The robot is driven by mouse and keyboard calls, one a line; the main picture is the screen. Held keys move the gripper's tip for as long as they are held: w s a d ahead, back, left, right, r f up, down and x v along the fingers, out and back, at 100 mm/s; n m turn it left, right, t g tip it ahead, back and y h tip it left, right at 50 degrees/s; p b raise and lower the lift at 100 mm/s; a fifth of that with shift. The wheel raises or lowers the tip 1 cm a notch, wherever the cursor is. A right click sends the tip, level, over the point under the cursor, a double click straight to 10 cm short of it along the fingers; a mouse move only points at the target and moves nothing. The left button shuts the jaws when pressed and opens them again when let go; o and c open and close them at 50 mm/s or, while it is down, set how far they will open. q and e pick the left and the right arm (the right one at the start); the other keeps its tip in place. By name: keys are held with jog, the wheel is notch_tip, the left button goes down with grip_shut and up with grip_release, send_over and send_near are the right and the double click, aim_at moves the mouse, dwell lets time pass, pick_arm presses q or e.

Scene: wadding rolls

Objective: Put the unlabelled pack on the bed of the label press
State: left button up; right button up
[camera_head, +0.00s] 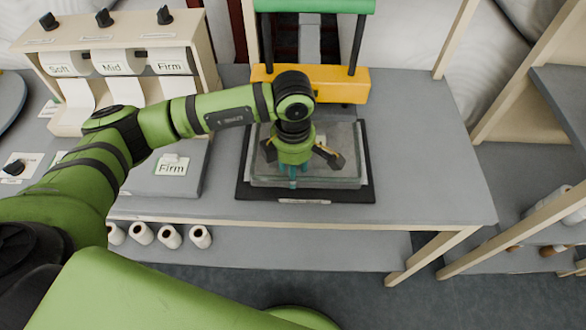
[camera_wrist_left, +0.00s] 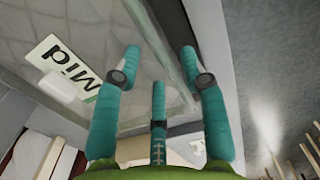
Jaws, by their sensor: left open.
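A pale grey, clear-wrapped pack (camera_head: 345,172) lies flat on a black tray (camera_head: 362,196) in front of the label press (camera_head: 330,84), which has a green top bar and yellow beam. My left gripper (camera_head: 292,182) is over the pack's middle, pointing down, and hides part of it. In the left wrist view its teal fingers (camera_wrist_left: 158,85) are spread with nothing between them. A "Mid" label (camera_wrist_left: 62,62) shows there on a pale quilted surface (camera_wrist_left: 105,35); I cannot tell whether this is the same pack. My right gripper is out of view.
A roll dispenser (camera_head: 112,62) marked Soft, Mid and Firm stands at the back left. A grey slab (camera_head: 150,184) with a "Firm" label lies left of the tray. White rolls (camera_head: 170,237) sit on the lower shelf. The table's right part (camera_head: 425,150) is clear.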

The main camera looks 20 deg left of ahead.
pick_arm(q)
notch_tip(320, 180, up, 11)
jog(key=b, duration=0.2)
jog(key=shift+r, duration=0.15)
dwell(1.2)
